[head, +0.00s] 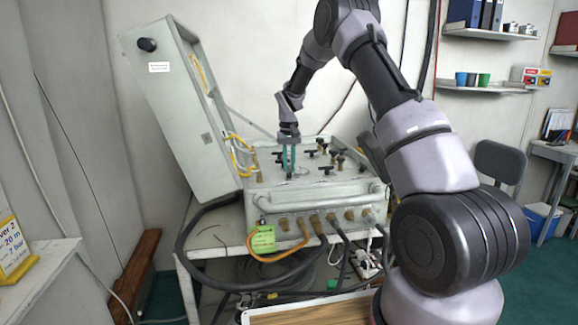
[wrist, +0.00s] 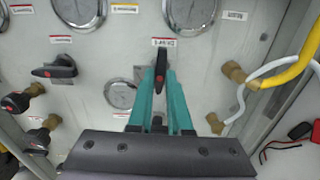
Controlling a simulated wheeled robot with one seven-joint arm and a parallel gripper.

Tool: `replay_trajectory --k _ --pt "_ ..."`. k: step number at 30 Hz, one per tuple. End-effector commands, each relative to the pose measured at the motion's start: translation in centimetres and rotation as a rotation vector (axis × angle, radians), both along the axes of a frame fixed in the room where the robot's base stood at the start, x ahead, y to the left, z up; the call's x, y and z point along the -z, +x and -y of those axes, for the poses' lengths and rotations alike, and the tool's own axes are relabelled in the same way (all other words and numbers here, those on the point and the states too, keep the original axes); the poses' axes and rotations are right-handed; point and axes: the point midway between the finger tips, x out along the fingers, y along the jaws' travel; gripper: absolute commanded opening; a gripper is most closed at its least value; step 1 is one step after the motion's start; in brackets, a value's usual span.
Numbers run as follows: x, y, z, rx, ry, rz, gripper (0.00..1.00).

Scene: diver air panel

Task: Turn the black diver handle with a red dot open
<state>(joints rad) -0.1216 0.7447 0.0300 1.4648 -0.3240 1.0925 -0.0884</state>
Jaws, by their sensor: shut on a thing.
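My gripper (wrist: 159,98) has its teal fingers on either side of a black handle with a red dot (wrist: 160,68) in the wrist view, shut on it. The handle lies lengthwise up and down in that picture, below a small white label (wrist: 164,42); I cannot read the label surely. In the head view my gripper (head: 289,158) points down at the top of the grey panel (head: 330,185), and the held handle is too small to make out. A second black handle with a red dot (wrist: 58,70) lies crosswise to the left in the wrist view, apart from my fingers.
Round gauges (wrist: 190,12) and brass fittings (wrist: 233,72) surround the handle. Red-dotted black knobs (wrist: 16,102) sit at the left. A yellow hose (wrist: 290,70) is at the right. The case's open lid (head: 175,105) stands close left of my gripper in the head view.

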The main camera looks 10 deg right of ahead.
Motion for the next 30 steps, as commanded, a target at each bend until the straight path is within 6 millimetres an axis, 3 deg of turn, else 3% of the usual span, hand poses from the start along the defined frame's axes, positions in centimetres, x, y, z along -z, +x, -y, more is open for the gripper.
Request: replay_trajectory --k 4,5,7,19,30 --pt "-0.1 0.0 0.0 0.000 0.000 0.001 0.00" --pt "0.0 0.0 0.0 0.000 0.000 0.001 0.21" --pt "0.0 0.0 0.0 0.001 0.000 0.001 0.47" --pt "-0.6 0.1 0.0 0.001 0.000 0.002 0.47" --pt "-7.4 0.1 0.0 0.001 0.000 0.005 0.47"
